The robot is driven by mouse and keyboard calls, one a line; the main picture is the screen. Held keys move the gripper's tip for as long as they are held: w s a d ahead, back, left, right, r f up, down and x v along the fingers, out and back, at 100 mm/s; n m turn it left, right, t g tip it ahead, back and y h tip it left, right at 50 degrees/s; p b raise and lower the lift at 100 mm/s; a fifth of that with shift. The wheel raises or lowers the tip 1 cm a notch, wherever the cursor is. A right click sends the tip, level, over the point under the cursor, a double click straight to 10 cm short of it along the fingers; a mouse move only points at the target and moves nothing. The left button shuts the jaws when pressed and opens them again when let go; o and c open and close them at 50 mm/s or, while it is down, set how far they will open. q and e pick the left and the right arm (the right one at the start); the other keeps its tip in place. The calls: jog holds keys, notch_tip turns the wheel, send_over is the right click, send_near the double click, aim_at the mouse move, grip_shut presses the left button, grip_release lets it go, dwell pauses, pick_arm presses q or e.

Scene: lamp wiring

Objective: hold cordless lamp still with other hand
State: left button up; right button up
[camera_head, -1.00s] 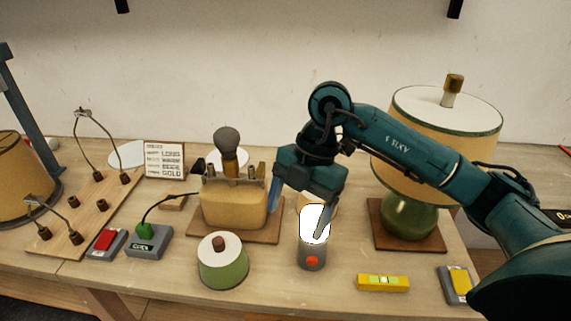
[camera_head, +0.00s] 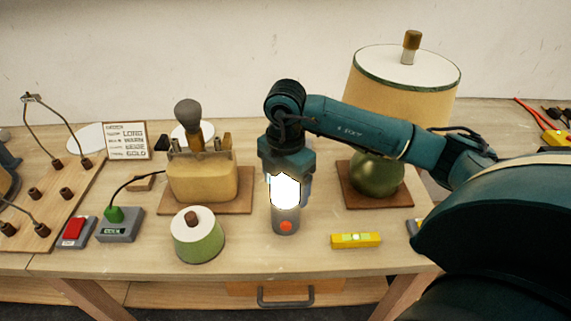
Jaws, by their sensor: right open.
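The cordless lamp (camera_head: 285,217) stands upright near the front middle of the table. It has a grey body, an orange-red button and a bright white glowing top. My right gripper (camera_head: 286,178) is directly behind and above the glowing top, pointing down, and is open. Its fingers are mostly hidden by the glow, so I cannot tell whether they touch the lamp. My left gripper is not in view.
A green pot with a white lid (camera_head: 198,236) stands left of the lamp. A yellow level (camera_head: 356,240) lies to its right. A wooden block holder (camera_head: 203,176) is behind left, and a large shaded lamp (camera_head: 403,84) stands behind right. The table's front edge is close.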

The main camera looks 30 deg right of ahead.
jog(key=shift+f, duration=0.7)
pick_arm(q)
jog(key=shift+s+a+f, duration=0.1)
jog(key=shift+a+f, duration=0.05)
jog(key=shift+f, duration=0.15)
pick_arm(e)
jog(key=shift+f, duration=0.15)
jog(key=c, duration=1.1)
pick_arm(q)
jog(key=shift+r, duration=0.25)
pick_arm(e)
jog(key=shift+c, duration=0.8)
jog(key=shift+s, duration=0.1)
jog(key=o, duration=0.6)
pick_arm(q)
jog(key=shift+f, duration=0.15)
pick_arm(e)
jog(key=shift+f, duration=0.1)
jog(key=c, duration=0.5)
jog(key=shift+c, duration=0.2)
